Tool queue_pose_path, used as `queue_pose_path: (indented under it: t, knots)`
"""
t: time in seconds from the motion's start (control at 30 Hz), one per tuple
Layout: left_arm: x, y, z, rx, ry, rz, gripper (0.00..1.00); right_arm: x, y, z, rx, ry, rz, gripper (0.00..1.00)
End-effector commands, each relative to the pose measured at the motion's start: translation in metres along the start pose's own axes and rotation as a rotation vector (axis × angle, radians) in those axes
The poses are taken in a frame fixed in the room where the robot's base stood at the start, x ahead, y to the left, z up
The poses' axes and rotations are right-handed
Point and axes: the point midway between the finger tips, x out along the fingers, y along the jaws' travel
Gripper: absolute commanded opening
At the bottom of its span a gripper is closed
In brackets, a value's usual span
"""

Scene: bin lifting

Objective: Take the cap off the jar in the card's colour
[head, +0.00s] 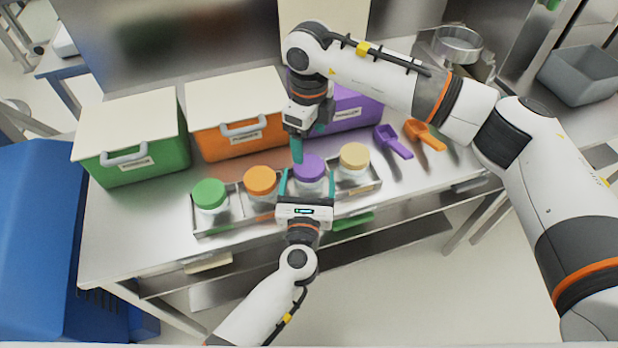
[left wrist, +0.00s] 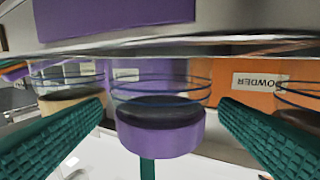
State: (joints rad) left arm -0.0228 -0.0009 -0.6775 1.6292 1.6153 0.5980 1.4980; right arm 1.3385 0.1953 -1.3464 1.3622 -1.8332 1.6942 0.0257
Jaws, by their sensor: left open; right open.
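The purple-capped jar (head: 309,168) stands in a metal tray (head: 232,226), its cap on. A flat purple panel, perhaps the card, shows in the left wrist view (left wrist: 115,12); I cannot make it out in the head view. My left gripper (head: 309,181) is open, one finger on each side of this jar. In the left wrist view, which looks upside down, the purple cap (left wrist: 160,128) is between the fingers with gaps on both sides. My right gripper (head: 308,146) is open, pointing down just behind the purple cap. One teal finger of it shows near the cap (left wrist: 147,168).
Green (head: 209,194), orange (head: 260,181) and tan (head: 354,157) capped jars share the tray. Green (head: 150,150), orange (head: 215,145) and purple (head: 355,110) bins stand behind. Purple (head: 392,141) and orange (head: 425,134) scoops lie right. The table's left front is clear.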

Motion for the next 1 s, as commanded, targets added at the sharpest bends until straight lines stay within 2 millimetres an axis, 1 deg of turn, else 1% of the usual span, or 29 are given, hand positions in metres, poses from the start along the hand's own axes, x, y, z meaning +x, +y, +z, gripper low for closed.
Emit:
queue_pose_path:
  t: [0.03, 0.1, 0.2, 0.5, 0.57, 0.6, 0.87, 0.9, 0.93, 1.0]
  knots:
    - [0.006, 0.0, -0.001, 0.0, 0.001, 0.0, 0.84, 0.0, 0.0, 0.0, 0.0, 0.0, 0.0, 0.8]
    - [0.013, 0.0, -0.001, 0.0, 0.001, 0.0, 0.84, 0.0, 0.0, 0.0, 0.0, 0.0, -0.001, 0.8]
    - [0.018, 0.0, 0.0, 0.0, 0.0, 0.0, 0.84, 0.0, 0.0, 0.0, 0.0, 0.001, -0.001, 0.8]
    - [0.02, 0.0, 0.0, -0.001, 0.0, 0.0, 0.84, 0.0, 0.0, 0.0, -0.001, 0.001, -0.001, 0.8]
    - [0.019, 0.0, 0.0, -0.001, 0.0, 0.0, 0.76, 0.0, 0.0, 0.0, -0.001, 0.001, -0.001, 0.8]
    - [0.019, 0.0, 0.0, 0.0, 0.0, 0.0, 0.69, 0.0, 0.0, 0.0, -0.001, 0.001, -0.001, 0.8]
    - [0.019, 0.0, 0.0, 0.0, 0.0, -0.001, 0.27, 0.0, 0.0, 0.0, -0.001, 0.001, -0.001, 0.8]
    - [0.019, 0.0, 0.0, 0.0, 0.0, -0.001, 0.24, 0.0, 0.0, 0.0, -0.001, 0.001, -0.001, 0.83]
    - [0.019, 0.0, 0.0, 0.0, 0.0, -0.001, 0.24, 0.0, 0.0, 0.0, -0.001, 0.002, -0.001, 0.87]
    - [0.019, 0.0, 0.0, 0.0, 0.0, -0.001, 0.23, 0.0, -0.002, 0.001, -0.003, 0.014, -0.007, 0.87]
